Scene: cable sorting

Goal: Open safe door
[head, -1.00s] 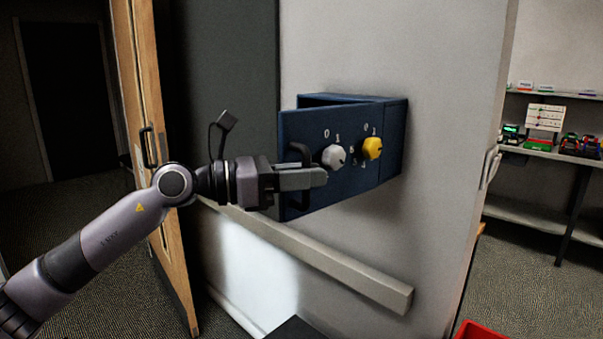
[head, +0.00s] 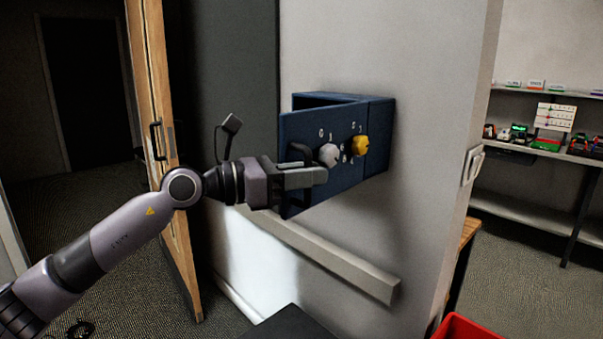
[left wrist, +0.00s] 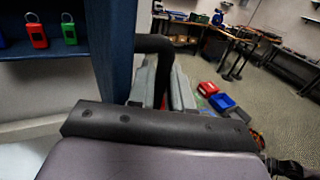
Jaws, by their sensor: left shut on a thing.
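The blue safe (head: 380,140) is fixed to the grey wall. Its door (head: 296,132) is partly open, swung out on its right side, with a dark gap along the top. The door carries a grey knob (head: 329,155), a yellow knob (head: 360,146) and a dark handle (head: 304,153) near its left edge. My left gripper (head: 318,176) is shut on the handle, in front of the door. In the left wrist view, the dark handle (left wrist: 153,44) passes between my fingers, beside the blue door edge (left wrist: 115,50). My right gripper is not in view.
Inside the safe, the left wrist view shows a red padlock (left wrist: 36,32) and a green padlock (left wrist: 69,30). A wall rail (head: 330,258) runs below the safe. A wooden door (head: 150,110) stands at left. A red bin (head: 468,328) is at lower right.

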